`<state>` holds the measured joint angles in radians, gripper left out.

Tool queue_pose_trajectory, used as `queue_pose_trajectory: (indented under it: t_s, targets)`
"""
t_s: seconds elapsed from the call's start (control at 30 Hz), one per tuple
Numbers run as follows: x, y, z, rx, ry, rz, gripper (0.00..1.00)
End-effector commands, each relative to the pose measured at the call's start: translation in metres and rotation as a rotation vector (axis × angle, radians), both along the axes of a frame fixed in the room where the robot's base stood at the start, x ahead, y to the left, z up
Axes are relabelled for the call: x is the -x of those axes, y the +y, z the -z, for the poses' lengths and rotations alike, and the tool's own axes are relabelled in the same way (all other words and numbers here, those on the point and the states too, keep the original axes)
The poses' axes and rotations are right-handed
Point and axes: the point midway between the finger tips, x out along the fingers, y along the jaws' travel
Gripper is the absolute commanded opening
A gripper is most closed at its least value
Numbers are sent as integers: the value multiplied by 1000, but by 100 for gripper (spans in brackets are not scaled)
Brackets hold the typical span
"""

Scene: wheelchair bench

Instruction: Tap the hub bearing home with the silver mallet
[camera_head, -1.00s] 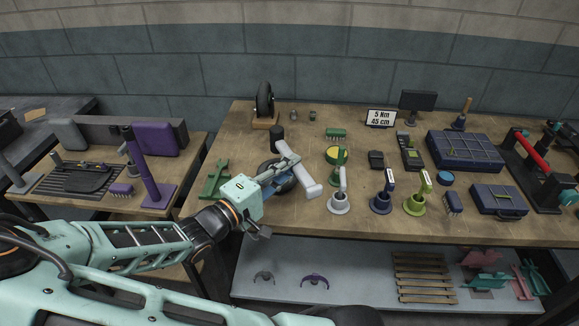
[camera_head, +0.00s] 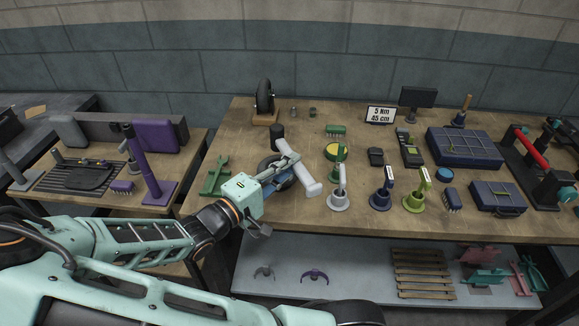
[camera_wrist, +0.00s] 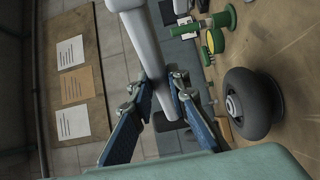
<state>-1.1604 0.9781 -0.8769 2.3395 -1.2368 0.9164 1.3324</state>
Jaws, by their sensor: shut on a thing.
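My gripper (camera_head: 283,169) is shut on the handle of the silver mallet (camera_head: 310,177), whose pale grey head is to its right in the head view. The mallet (camera_wrist: 137,30) crosses the top middle of the wrist view, its narrower handle between my two blue fingers (camera_wrist: 163,92). A dark wheel (camera_head: 286,184) lies on the bench behind and below my gripper, partly covered by it. In the wrist view the wheel (camera_wrist: 262,103) is right of the mallet, apart from it in the picture, with a light hub (camera_wrist: 233,105) at its centre. How far the bearing sits in is too small to tell.
Grey (camera_head: 338,201), blue (camera_head: 381,202) and green (camera_head: 414,203) holders with upright tools stand right of the mallet. A black cylinder (camera_head: 277,130) and an upright wheel (camera_head: 264,95) stand behind. Bare bench (camera_head: 230,130) shows at back left.

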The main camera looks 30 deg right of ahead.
Motion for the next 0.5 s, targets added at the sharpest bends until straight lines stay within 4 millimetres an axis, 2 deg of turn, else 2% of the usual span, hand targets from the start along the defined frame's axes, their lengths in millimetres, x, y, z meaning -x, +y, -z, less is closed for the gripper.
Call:
queue_pose_trajectory:
  t_s: [0.27,0.5]
  targets:
    - [0,0,-1,2,-1,0,0]
    - [0,0,-19,2,-2,0,0]
